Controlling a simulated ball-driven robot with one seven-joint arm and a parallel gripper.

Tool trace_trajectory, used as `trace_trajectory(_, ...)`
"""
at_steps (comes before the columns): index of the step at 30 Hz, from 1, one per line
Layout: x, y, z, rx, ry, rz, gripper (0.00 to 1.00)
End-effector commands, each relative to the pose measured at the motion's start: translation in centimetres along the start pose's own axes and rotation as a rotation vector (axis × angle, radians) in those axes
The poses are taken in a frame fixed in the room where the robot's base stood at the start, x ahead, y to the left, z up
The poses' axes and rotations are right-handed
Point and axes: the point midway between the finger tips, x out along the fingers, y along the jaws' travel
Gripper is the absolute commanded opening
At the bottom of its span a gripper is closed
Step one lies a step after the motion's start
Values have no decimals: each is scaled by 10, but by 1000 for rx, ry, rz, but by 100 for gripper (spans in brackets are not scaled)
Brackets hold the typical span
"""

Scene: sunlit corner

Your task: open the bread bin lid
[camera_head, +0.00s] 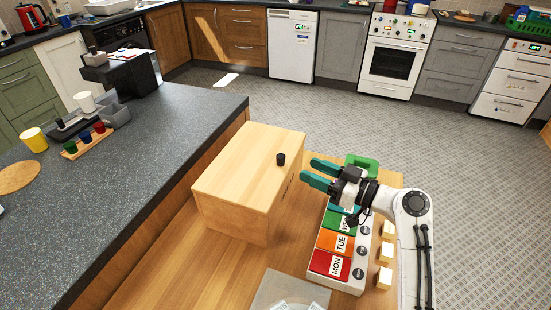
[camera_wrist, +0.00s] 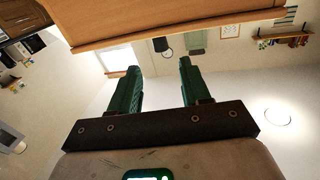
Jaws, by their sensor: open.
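The bread bin (camera_head: 236,190) is a light wooden box on the wooden table, beside the dark counter. Its lid (camera_head: 245,160) lies flat and closed, with a small black knob (camera_head: 281,159) near its right edge. My gripper (camera_head: 317,174) has green fingers, is open and empty, and points left at the bin's right side, a short way from the knob. In the wrist view the two green fingers (camera_wrist: 157,88) stand apart with nothing between them. A wooden surface (camera_wrist: 190,22), probably the bin, crosses the top of that view.
A weekly box with coloured day compartments (camera_head: 330,262) lies under my arm, with pale blocks (camera_head: 386,253) beside it. A grey board (camera_head: 290,290) is at the table's front. The counter (camera_head: 170,140) at left holds a coffee machine (camera_head: 122,72) and several cups.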

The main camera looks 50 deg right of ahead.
Motion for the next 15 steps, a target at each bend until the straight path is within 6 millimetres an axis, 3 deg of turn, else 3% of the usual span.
trace_trajectory(9,57,-1,-3,1,-3,-4,47)
trace_trajectory(15,85,-2,-2,0,-3,-4,47)
